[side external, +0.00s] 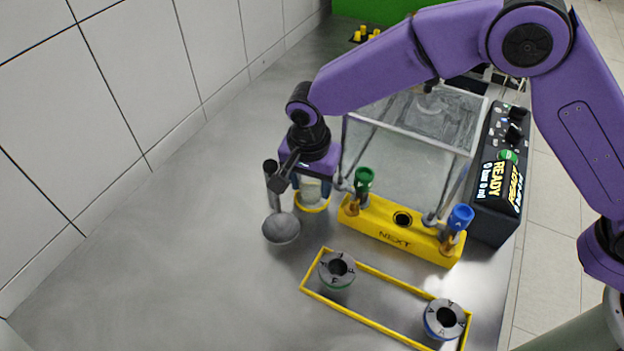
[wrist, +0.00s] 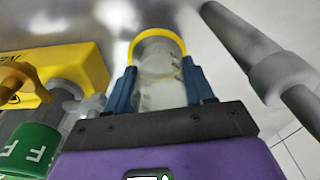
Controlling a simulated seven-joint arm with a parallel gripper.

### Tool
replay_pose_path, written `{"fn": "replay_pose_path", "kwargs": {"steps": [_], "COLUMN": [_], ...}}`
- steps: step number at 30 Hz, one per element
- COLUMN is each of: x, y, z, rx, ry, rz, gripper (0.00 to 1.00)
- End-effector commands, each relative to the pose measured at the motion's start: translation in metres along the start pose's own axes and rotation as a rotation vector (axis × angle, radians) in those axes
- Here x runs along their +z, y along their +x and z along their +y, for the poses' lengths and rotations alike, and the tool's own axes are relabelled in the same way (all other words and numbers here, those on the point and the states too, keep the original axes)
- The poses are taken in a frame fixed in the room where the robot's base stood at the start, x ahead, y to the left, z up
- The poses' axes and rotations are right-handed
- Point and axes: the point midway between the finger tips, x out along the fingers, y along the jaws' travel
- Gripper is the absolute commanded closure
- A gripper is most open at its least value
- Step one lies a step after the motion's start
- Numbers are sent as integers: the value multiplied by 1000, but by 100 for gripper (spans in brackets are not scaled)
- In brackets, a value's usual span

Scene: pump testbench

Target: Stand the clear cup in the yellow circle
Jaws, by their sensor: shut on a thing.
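The clear cup (side external: 311,190) is between the blue fingers of my gripper (side external: 312,186), which is shut on it. In the wrist view, the cup (wrist: 160,88) also sits between the fingers of my gripper (wrist: 160,80). The yellow circle (side external: 313,209) lies on the grey table directly under the cup. In the wrist view, the yellow circle (wrist: 157,33) curves around the cup's far end. The cup looks upright and over the circle. I cannot tell whether its base touches the table.
A grey stand with a round disc (side external: 281,229) is close on the left. A yellow block (side external: 395,228) with green (side external: 364,178) and blue (side external: 460,217) valves is to the right, before a clear tank (side external: 410,150). A yellow frame (side external: 375,320) holds two round parts in front. The table's left is clear.

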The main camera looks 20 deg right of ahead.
Motion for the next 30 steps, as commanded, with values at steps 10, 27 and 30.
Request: {"fn": "replay_pose_path", "kwargs": {"steps": [10,27,30], "x": [-2,-4,-4], "y": [9,10,10], "z": [7,8,8], "rx": [25,25,26], "ry": [-2,1,3], "rz": [4,5,5], "gripper": [78,21,17]}}
